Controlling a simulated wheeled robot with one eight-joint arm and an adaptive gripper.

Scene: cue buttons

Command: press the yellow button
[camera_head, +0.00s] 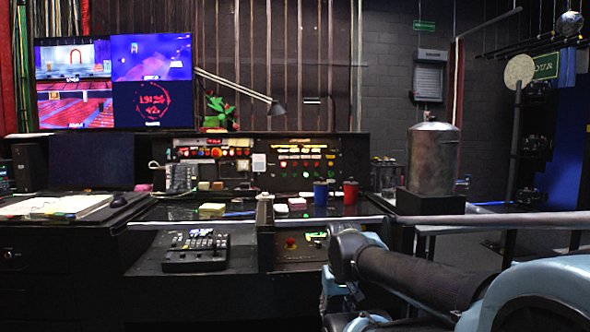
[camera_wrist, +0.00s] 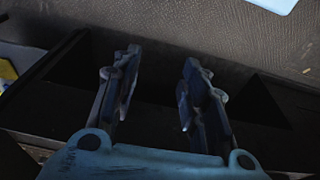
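I cannot clearly pick out a yellow button in either view. In the head view, a small red round button (camera_head: 290,243) sits on the dark desk's lower front panel, beside a green-lit display (camera_head: 317,235). My gripper (camera_wrist: 160,85) shows in the wrist view with its two dark fingers well apart and nothing between them. Below the fingers are a black box-like edge and a grey textured surface (camera_wrist: 230,35). A small yellow patch (camera_wrist: 6,72) shows at the left edge of the wrist view; I cannot tell what it is.
The desk holds a black keypad device (camera_head: 196,251), a yellowish block (camera_head: 212,209), a blue cup (camera_head: 320,193) and a red cup (camera_head: 350,192). A metal canister (camera_head: 433,157) stands to the right. A panel of small lit buttons (camera_head: 300,164) is at the back.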

